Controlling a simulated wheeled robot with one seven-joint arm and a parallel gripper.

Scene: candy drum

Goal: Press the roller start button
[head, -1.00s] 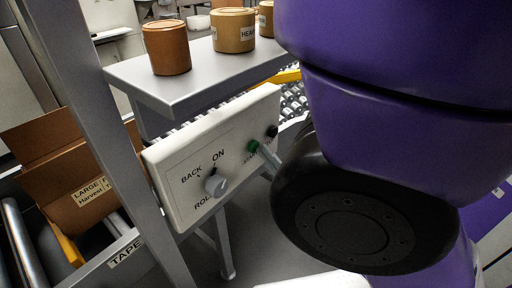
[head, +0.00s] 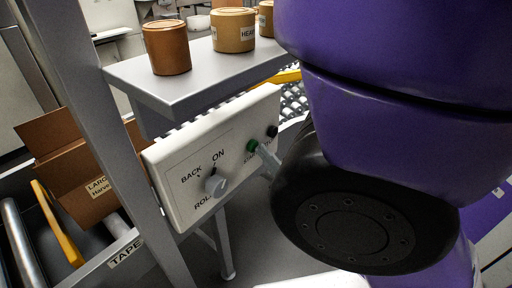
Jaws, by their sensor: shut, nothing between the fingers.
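A white control panel (head: 180,196) stands tilted in the middle of the head view. My gripper (head: 262,151) is shut, a thin grey tip at the lower right edge of the green button. It appears to touch the button, but I cannot tell how far the button is pushed in. My purple arm hides most of the gripper and the right side.
A grey shelf (head: 150,89) behind the panel holds a brown drum (head: 167,48) and tan drums (head: 233,31). A metal post (head: 98,130) rises left of the panel. A cardboard box (head: 80,170) sits on rollers (head: 22,245) at the left, beside a yellow bar (head: 57,225).

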